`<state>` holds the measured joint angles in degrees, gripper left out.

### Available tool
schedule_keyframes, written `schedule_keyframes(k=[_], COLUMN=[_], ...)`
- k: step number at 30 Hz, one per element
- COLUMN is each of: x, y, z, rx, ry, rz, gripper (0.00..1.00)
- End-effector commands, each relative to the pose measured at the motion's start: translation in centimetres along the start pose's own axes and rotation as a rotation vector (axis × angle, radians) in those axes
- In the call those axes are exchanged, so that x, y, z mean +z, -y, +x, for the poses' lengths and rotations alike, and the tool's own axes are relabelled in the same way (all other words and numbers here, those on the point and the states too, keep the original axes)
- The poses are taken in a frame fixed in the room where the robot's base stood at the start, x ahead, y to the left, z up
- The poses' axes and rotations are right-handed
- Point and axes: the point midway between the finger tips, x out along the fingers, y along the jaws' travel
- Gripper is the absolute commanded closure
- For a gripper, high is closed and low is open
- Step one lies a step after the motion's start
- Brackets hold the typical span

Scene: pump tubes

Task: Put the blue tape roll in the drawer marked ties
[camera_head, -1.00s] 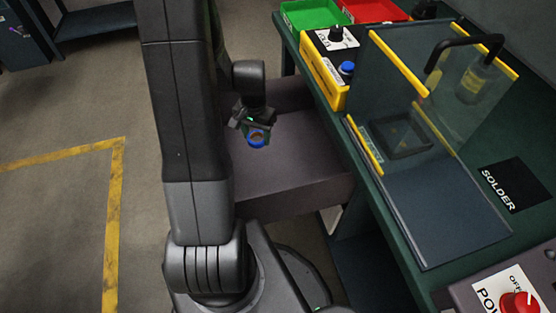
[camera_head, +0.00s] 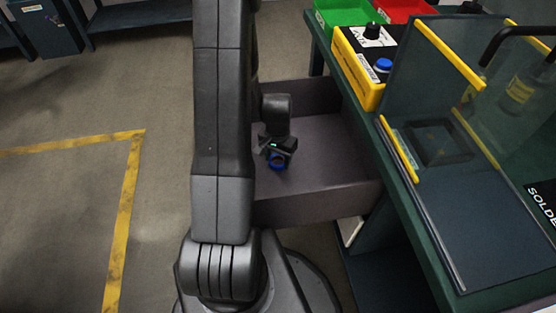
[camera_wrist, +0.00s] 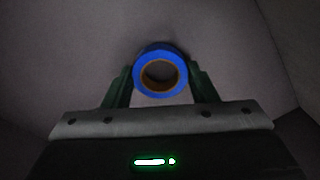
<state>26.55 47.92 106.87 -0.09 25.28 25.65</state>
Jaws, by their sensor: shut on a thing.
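The blue tape roll (camera_wrist: 160,52) is a blue ring with a brown core, held between the two fingers of my gripper (camera_wrist: 160,80) in the wrist view. The drawer is dark grey and looks empty apart from the roll. Whether the roll touches the drawer floor I cannot tell. No label on the drawer shows in these views.
A green workbench (camera_head: 425,225) stands to the right, with a yellow button box (camera_head: 358,65), a clear yellow-edged screen (camera_head: 430,70), and green (camera_head: 340,15) and red (camera_head: 400,10) bins. Open floor with yellow tape lines (camera_head: 127,220) lies to the left.

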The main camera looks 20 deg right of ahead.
Motion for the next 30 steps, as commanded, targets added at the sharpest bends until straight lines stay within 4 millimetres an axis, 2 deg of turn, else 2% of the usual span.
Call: schedule_keyframes(k=[1,11,12,15,25,30], x=[0.0,0.0,0.0,0.0,0.0,-0.1], y=[0.0,0.0,0.0,0.0,0.0,0.1], z=[0.5,0.8,0.8,0.7,0.5,-1.5], rx=[0.0,-0.001,-0.001,-0.001,-0.001,-0.002], ry=[0.0,-0.001,-0.001,-0.001,-0.001,-0.004], rz=[0.0,0.0,0.0,0.0,0.0,0.0], gripper=[0.7,0.7,0.46,0.26,0.26,0.26])
